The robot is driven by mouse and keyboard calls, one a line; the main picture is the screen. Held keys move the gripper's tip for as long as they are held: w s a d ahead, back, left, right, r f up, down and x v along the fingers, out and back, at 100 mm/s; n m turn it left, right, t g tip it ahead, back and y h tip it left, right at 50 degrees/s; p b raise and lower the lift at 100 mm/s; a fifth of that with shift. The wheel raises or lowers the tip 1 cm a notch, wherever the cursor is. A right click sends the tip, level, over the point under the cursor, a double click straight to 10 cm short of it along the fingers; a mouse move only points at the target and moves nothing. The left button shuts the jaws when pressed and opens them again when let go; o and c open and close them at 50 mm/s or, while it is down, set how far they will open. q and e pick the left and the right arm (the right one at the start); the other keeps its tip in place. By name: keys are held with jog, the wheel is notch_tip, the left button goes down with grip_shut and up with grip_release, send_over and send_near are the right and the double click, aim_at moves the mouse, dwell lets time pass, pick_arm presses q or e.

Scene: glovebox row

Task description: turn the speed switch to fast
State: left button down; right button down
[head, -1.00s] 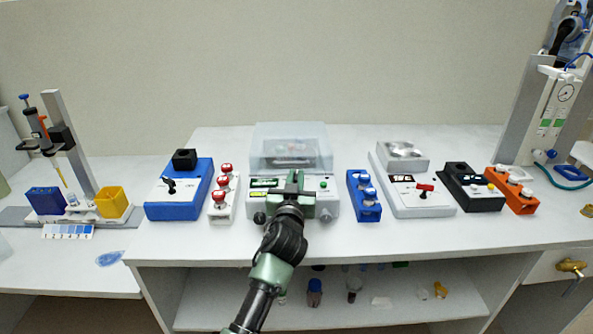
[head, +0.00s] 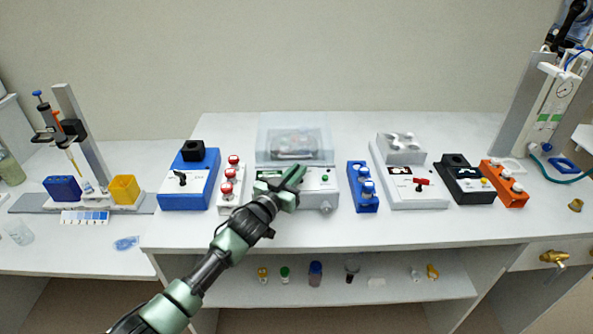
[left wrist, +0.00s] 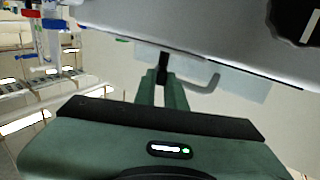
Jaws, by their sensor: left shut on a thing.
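The grey machine (head: 332,190) with a clear lid (head: 293,135) stands in the middle of the bench. My left gripper (head: 297,176) is at its front panel and hides part of it. In the left wrist view the gripper's two fingers (left wrist: 163,82) are closed around a small black part, which I take to be the speed switch (left wrist: 163,63), at the machine's grey face (left wrist: 215,40). A black dial (left wrist: 300,18) with a white mark shows at the right there. The switch's labels cannot be read. My right gripper is not in view.
Left of the machine are red-capped vials (head: 230,185) in a white rack and a blue device (head: 195,190) with a black lever. To the right are a blue rack (head: 362,190), a grey device (head: 420,196) with a red lever, a black device (head: 470,185) and an orange rack (head: 503,185).

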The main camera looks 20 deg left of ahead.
pick_arm(q)
jog(key=c, duration=1.6)
grip_release()
jog(key=shift+o, duration=0.6)
jog(key=shift+w+f, duration=0.1)
jog(key=shift+w, duration=0.1)
jog(key=b+v, duration=0.1)
jog(key=v, duration=0.6)
jog(key=shift+s, duration=0.4)
